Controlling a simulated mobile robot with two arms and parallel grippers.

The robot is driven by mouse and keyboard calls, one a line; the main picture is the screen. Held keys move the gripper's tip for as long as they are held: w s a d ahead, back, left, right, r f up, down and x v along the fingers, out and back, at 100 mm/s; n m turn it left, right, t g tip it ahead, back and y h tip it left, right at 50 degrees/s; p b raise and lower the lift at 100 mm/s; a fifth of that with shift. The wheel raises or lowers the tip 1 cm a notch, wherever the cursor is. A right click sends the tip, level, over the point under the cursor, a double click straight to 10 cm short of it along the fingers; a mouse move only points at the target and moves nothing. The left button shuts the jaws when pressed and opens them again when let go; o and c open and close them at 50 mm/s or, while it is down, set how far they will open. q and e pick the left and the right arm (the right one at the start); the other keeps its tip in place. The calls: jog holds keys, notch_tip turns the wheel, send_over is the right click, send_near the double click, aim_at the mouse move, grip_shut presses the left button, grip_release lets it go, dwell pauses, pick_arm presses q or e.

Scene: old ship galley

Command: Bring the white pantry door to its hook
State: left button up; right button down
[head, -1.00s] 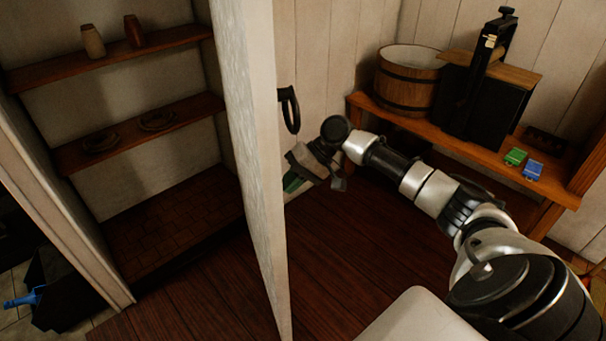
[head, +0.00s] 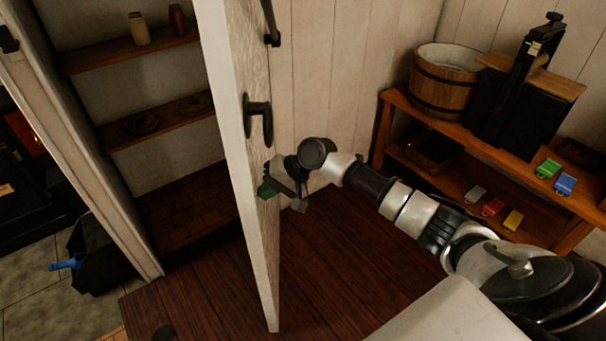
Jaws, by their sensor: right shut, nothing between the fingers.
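The white pantry door (head: 232,120) stands open, seen nearly edge-on in the middle of the head view. Its black handle (head: 258,119) is on the right-hand face. A black hook-like fitting (head: 271,38) shows beside the door at the top; its upper end is cut off by the frame. My right gripper (head: 282,196) is at the door's right-hand face, below the handle and not around it. It is shut and empty; I cannot tell whether it touches the door. My left gripper is not in view.
Pantry shelves (head: 150,125) with jars and dishes stand left of the door. On the right, a wooden bench (head: 465,132) holds a bucket (head: 446,82), a black press (head: 515,105) and small coloured boxes. Dark plank floor (head: 325,270) is clear below the door.

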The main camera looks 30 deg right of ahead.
pick_arm(q)
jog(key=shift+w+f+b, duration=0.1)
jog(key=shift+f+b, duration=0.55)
jog(key=shift+b, duration=0.5)
pick_arm(e)
jog(key=w+a+m+t+h, duration=0.1)
jog(key=w+a+m, duration=0.1)
jog(key=w+a, duration=0.5)
jog(key=w+a+m+t+h, duration=0.1)
jog(key=w+a+m, duration=0.1)
jog(key=w+a, duration=0.5)
jog(key=shift+w+a+t, duration=0.3)
jog(key=shift+w+a, duration=0.1)
jog(key=shift+a, duration=2.15)
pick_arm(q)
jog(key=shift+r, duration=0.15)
